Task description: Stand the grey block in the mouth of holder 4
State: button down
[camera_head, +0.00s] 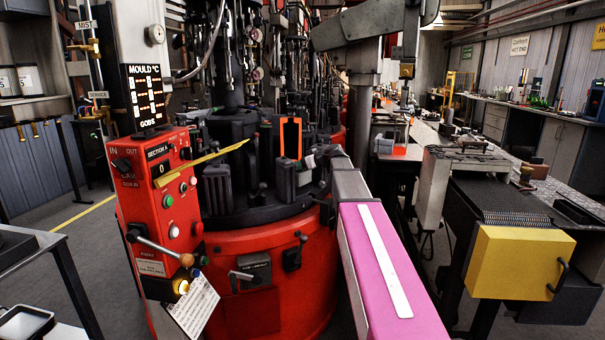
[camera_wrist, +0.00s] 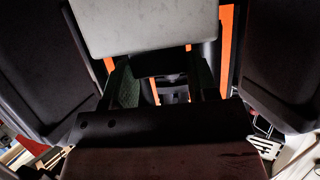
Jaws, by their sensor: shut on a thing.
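The grey block (camera_wrist: 145,25) shows as a pale slab at the top of the wrist view. My gripper (camera_wrist: 168,66) is in the middle of that view, shut on the block, with its fingers running up from a dark body. Orange edges (camera_wrist: 225,50) show beside and behind the block. In the head view an orange-outlined opening (camera_head: 281,138) stands on the dark rotary table; I cannot read a number on it.
Large dark panels (camera_wrist: 38,70) flank the gripper closely on the left and right in the wrist view. A red control panel (camera_head: 150,190) with a yellow pointer (camera_head: 200,163) stands left of the table. A yellow box (camera_head: 520,262) is at the right.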

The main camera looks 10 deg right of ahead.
aim_at(303, 171)
jog(key=shift+f, duration=1.65)
jog(key=shift+f, duration=0.1)
jog(key=shift+c, duration=2.1)
grip_release()
jog(key=v, duration=1.2)
jog(key=shift+r, duration=0.2)
